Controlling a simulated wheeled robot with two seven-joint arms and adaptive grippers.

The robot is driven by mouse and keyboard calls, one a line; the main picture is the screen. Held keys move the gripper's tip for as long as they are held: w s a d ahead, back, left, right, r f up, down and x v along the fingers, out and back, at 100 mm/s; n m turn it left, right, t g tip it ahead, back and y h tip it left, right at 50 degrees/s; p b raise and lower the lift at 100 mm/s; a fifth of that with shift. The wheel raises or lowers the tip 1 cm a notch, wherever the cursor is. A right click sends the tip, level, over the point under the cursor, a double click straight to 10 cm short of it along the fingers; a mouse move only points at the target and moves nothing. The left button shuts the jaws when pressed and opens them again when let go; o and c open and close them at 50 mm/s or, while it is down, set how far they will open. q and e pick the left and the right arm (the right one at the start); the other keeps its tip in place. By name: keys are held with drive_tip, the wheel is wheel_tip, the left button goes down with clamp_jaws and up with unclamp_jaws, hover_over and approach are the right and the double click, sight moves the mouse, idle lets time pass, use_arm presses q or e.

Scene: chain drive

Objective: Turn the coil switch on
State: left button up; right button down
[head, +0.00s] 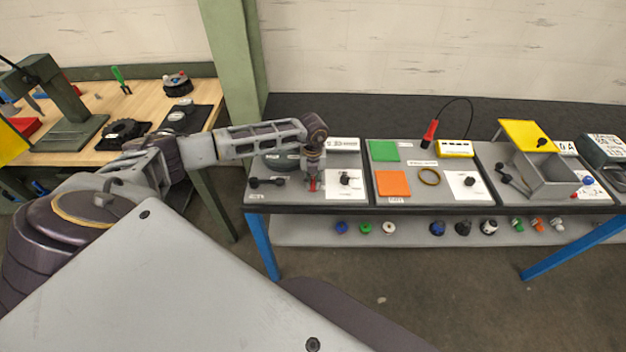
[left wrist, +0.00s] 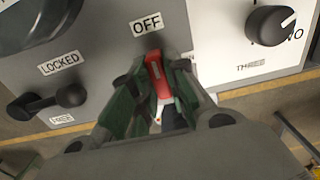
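A red switch lever (left wrist: 157,75) shows in the left wrist view below a label reading OFF (left wrist: 146,24). My left gripper (left wrist: 163,88) has its two green-grey fingers on either side of the red lever, close to it. I cannot tell whether the fingers touch it. In the head view my left gripper (head: 313,172) points down over the left end of the panel bench, with a bit of red (head: 313,184) at its tips. My right gripper is not in view.
A black lever marked LOCKED (left wrist: 48,102) lies left of the red lever, and a black dial knob (left wrist: 270,25) right. On the bench are an orange square (head: 393,184), a green square (head: 383,151) and an open grey box (head: 548,177). A wooden workbench (head: 95,100) stands left.

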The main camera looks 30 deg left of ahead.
use_arm(q)
clamp_jaws()
